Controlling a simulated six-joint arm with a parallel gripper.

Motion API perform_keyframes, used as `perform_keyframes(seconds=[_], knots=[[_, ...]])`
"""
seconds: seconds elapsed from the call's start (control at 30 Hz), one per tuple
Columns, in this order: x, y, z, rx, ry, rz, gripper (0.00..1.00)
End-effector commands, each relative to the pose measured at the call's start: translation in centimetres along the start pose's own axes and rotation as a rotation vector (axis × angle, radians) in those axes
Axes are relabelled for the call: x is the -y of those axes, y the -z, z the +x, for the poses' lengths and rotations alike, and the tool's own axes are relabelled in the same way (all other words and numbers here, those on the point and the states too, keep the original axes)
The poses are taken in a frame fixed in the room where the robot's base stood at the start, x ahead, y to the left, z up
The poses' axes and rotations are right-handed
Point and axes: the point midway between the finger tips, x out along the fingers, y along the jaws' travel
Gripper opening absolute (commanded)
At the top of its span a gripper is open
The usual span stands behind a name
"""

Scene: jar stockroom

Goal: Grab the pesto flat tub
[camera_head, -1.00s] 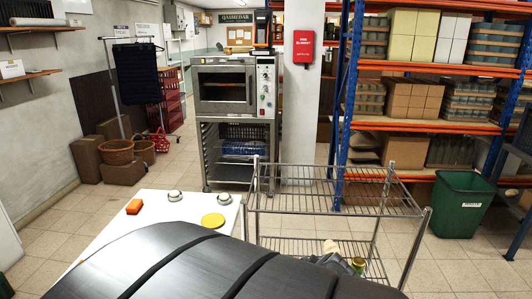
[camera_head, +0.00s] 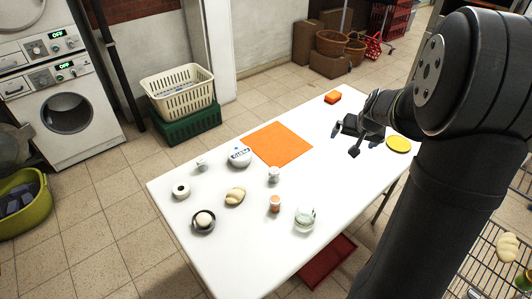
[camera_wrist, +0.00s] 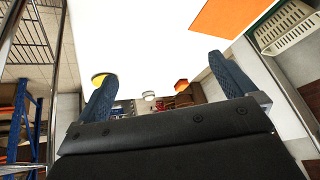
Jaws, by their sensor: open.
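The pesto flat tub (camera_head: 239,156) is a low, round white tub with dark lettering on its lid. It sits on the white table at the left edge of the orange mat (camera_head: 277,144). My gripper (camera_head: 364,144) is open and empty over the table's right part, well right of the tub, with the mat between them. In the wrist view my gripper (camera_wrist: 165,86) shows two blue-grey fingers spread wide with nothing between them. The tub is not visible in the wrist view.
A small jar (camera_head: 273,174) stands near the tub.

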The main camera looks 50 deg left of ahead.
Motion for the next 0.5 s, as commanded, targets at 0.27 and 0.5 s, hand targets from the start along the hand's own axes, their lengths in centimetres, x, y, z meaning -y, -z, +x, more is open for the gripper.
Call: perform_keyframes(seconds=[0.27, 0.5], knots=[[16.4, 0.4, 5.6, 0.082, 0.099, -0.344, 1.00], [28.8, -2.4, 8.5, 0.125, 0.159, -0.593, 1.00]])
